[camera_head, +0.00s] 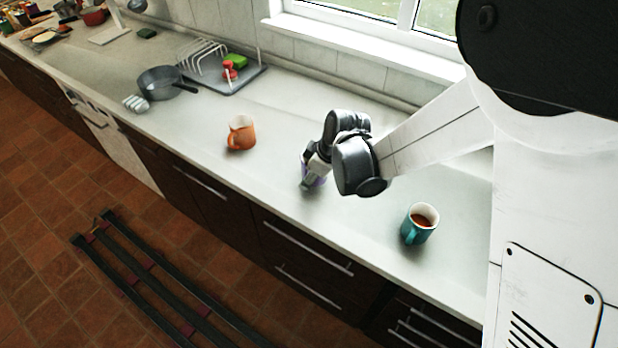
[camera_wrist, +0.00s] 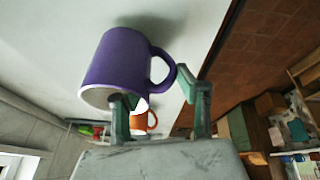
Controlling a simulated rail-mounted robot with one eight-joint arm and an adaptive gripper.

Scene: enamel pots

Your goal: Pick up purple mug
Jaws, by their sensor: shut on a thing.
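The purple mug (camera_wrist: 118,62) fills the upper left of the wrist view, its handle toward the right. My gripper (camera_wrist: 157,90) is shut on the mug at its handle side. One finger overlaps the mug's rim, seemingly inside it, and the other lies outside by the handle. In the head view my gripper (camera_head: 311,178) is low over the counter, and only a sliver of the purple mug (camera_head: 319,182) shows behind it. I cannot tell whether the mug touches the counter.
An orange mug (camera_head: 241,134) stands to the left of my gripper, and a teal mug (camera_head: 419,224) with brown contents stands to the right. A grey pan (camera_head: 160,84) and a dish rack (camera_head: 222,76) are farther left. The counter (camera_head: 280,118) between them is clear.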

